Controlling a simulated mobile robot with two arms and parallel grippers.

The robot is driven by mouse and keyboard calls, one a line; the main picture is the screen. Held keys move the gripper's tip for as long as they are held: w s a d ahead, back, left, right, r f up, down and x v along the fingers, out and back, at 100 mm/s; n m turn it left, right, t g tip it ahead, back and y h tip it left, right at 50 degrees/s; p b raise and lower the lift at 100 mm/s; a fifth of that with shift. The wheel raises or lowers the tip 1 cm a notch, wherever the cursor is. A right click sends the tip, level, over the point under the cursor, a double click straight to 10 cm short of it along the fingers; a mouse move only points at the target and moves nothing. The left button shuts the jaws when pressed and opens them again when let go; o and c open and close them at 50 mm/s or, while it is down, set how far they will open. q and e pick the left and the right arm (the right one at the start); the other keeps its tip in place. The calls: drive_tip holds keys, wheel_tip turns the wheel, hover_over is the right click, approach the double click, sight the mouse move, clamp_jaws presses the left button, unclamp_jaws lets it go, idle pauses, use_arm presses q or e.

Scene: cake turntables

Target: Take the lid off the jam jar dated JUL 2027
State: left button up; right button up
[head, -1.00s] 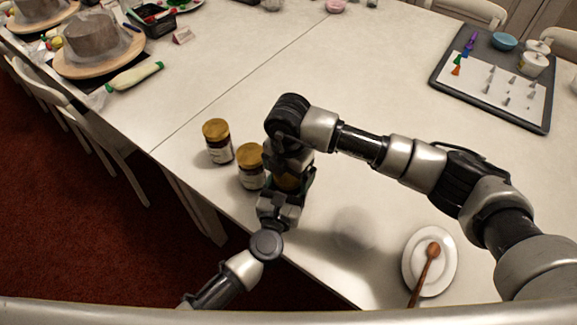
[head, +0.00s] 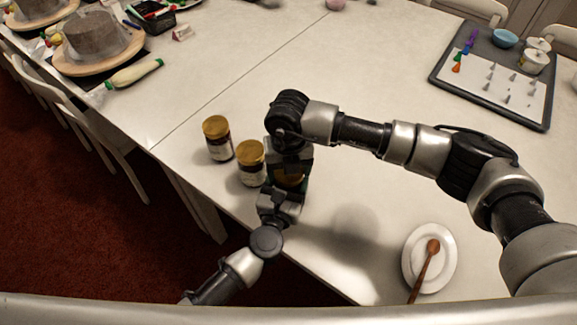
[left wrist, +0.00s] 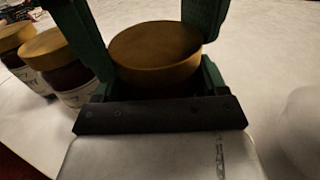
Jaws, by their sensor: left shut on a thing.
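A gold-lidded jam jar (left wrist: 157,52) stands between my left gripper's green fingers in the left wrist view. In the head view only a bit of its lid (head: 290,178) shows. My left gripper (head: 287,188) is shut on this jar near the table edge. My right gripper (head: 290,160) points down right over its lid; its fingertips are hidden, so I cannot tell whether it grips the lid. Two more gold-lidded jars, a middle one (head: 251,164) and a far-left one (head: 218,139), stand upright to the left, lids on. I cannot read any date.
A white plate with a wooden spoon (head: 428,262) lies at the lower right. A grey tray with piping tips (head: 437,80) is at the far right. A cake on a turntable (head: 100,62) and a piping bag (head: 135,73) are upper left. The table middle is clear.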

drive_tip(key=shift+n, duration=0.3)
drive_tip(key=o, duration=1)
